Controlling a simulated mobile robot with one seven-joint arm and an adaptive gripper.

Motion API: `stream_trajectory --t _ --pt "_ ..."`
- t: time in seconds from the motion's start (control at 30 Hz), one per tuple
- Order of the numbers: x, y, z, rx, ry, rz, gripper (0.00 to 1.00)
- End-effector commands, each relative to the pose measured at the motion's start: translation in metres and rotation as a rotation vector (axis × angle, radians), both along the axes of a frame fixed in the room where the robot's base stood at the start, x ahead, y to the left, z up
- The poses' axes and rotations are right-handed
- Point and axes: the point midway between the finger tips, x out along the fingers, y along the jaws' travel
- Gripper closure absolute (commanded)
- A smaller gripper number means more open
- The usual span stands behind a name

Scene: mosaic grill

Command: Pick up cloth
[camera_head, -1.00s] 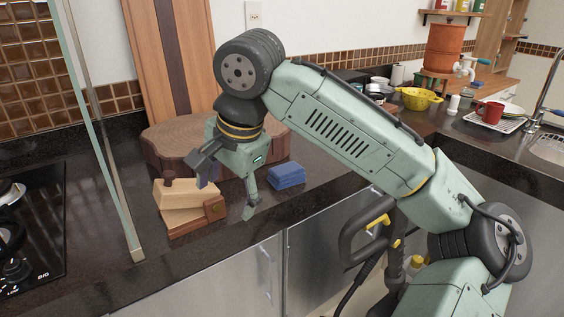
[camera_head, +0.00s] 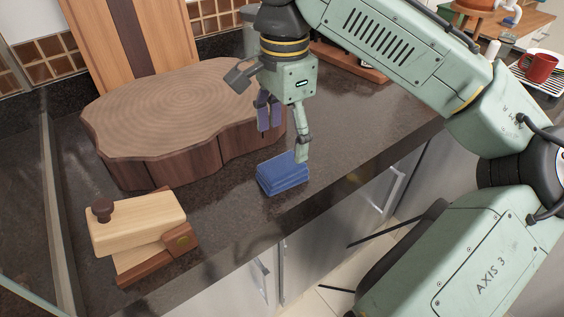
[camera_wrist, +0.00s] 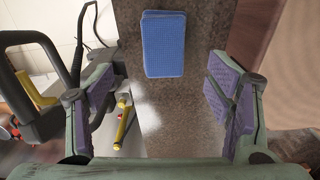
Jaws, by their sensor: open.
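The cloth (camera_head: 283,175) is a small blue folded stack lying on the dark countertop, in front of the round wood slab. In the wrist view the cloth (camera_wrist: 164,45) shows at the top centre, beyond the fingers and sideways between them. My gripper (camera_head: 284,138) is open and points down, just above and behind the cloth in the head view. One fingertip overlaps the cloth's upper right edge in the picture; I cannot tell whether it touches. The wrist view shows my gripper's purple-padded fingers (camera_wrist: 160,98) wide apart with nothing between them.
A thick round wood slab (camera_head: 140,150) stands behind and left of the cloth. A pale wooden object with a dark knob (camera_head: 138,225) sits at the lower left. The counter's front edge runs close in front of the cloth. A red mug (camera_head: 541,67) stands far right.

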Motion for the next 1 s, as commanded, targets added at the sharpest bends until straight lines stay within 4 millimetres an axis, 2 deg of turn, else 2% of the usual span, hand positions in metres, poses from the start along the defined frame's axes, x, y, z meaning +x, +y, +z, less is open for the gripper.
stream_trajectory --t 0.1,0.37,0.6,0.9,1.0 --pt "0.0 0.0 -0.017 0.0 0.001 0.0 0.27" --pt "0.001 0.001 -0.038 0.0 0.001 0.001 0.27" --pt "0.003 0.003 -0.073 0.001 0.0 0.001 0.27" --pt "0.003 0.004 -0.08 0.001 -0.001 0.002 0.27" --pt "0.003 0.004 -0.079 0.001 -0.001 0.002 0.33"
